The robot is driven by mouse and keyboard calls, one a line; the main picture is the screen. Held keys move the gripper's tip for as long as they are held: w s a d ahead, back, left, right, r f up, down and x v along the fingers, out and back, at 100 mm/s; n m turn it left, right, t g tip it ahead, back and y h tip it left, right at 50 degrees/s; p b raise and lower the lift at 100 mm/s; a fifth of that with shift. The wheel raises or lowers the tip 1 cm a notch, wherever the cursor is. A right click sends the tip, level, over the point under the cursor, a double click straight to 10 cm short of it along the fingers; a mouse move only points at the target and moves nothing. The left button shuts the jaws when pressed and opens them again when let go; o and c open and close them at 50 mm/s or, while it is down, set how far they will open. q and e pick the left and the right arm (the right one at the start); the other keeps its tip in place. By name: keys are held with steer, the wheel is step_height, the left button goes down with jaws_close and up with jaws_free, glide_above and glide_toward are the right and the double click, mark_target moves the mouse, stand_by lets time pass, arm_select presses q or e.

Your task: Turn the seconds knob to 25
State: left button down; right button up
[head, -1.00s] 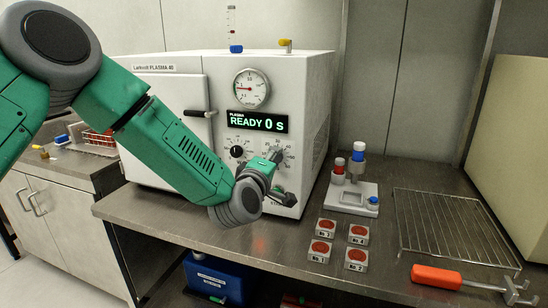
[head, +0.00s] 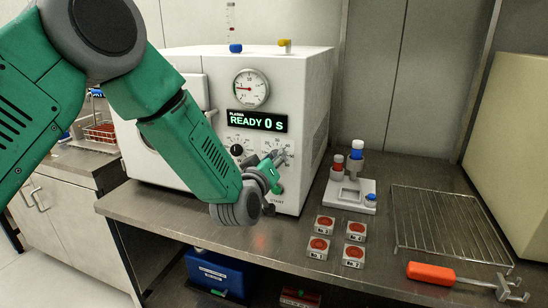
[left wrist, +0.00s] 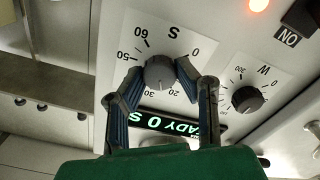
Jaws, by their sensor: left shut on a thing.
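The seconds knob (left wrist: 160,74) is a dark round knob on a white dial marked S, with numbers from 0 to 60, in the left wrist view. My left gripper (left wrist: 160,70) has a finger on each side of this knob and is shut on it. In the head view my left gripper (head: 275,168) is at the front panel of the white plasma machine (head: 312,110) and partly covers the seconds dial. The display (head: 257,121) reads READY 0 S. I cannot tell exactly where the knob's pointer stands. My right gripper is in no view.
The W knob (left wrist: 247,98) sits beside the seconds dial, with a lit orange lamp (left wrist: 259,5) and an ON switch (left wrist: 290,38) nearby. Several labelled sample blocks (head: 324,224), a small stand (head: 350,195), a wire rack (head: 440,225) and an orange-handled tool (head: 432,272) lie right on the bench.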

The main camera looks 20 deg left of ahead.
arm_select(q)
steer(key=shift+s+d+f+m, duration=0.15)
steer(key=shift+f+m, duration=0.15)
steer(key=shift+f, duration=0.15)
steer(key=c, duration=1.4)
jaws_free()
steer(key=shift+c, duration=0.2)
steer(key=shift+o, duration=1.2)
steer(key=shift+r, duration=0.15)
steer(key=shift+r, duration=0.1)
steer(key=s, duration=1.1)
steer(key=shift+s+a, duration=0.3)
steer(key=shift+s, duration=0.05)
